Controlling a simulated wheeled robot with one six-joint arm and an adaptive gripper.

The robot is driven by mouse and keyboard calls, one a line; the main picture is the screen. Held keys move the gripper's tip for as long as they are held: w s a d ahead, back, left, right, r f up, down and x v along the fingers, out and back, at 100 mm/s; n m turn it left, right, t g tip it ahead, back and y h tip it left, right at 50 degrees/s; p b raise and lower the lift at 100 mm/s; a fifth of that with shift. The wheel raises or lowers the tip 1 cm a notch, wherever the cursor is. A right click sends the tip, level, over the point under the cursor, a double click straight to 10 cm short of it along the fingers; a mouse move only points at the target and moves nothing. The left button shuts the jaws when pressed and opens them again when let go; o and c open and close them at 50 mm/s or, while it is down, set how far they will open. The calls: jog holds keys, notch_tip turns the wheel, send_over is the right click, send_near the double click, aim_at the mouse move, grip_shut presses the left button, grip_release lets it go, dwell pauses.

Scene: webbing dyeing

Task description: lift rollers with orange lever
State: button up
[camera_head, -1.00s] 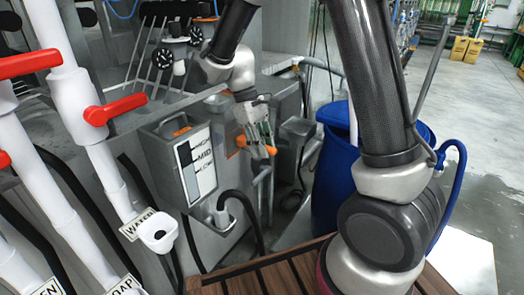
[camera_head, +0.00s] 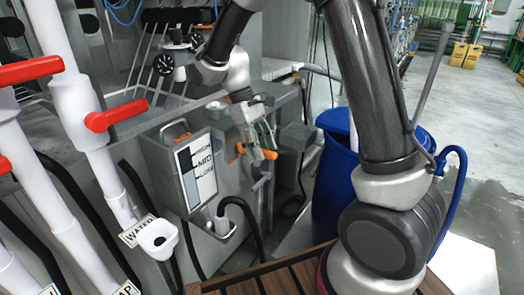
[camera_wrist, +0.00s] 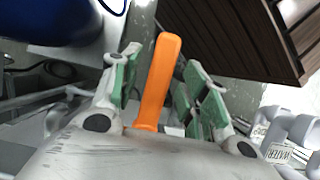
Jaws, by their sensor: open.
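The orange lever (camera_wrist: 158,80) stands between the two finger pads of my gripper (camera_wrist: 156,92) in the wrist view. My gripper is open, with a green-padded finger on each side of the lever. I cannot tell whether either pad touches it. In the head view my gripper (camera_head: 262,155) is at the side of the grey machine. Orange parts of the lever (camera_head: 235,154) show beside and behind the fingers, which partly cover it. The rollers cannot be made out clearly.
A labelled grey box (camera_head: 188,170) with an orange-marked handle stands left of my gripper. A blue barrel (camera_head: 330,190) is to the right, and a slatted wooden surface (camera_head: 270,275) is below. White pipes with red valve handles (camera_head: 115,115) fill the left.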

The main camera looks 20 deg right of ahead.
jog(key=v, duration=1)
jog(key=shift+r, duration=0.35)
jog(key=shift+w+a, duration=0.1)
jog(key=shift+w, duration=0.05)
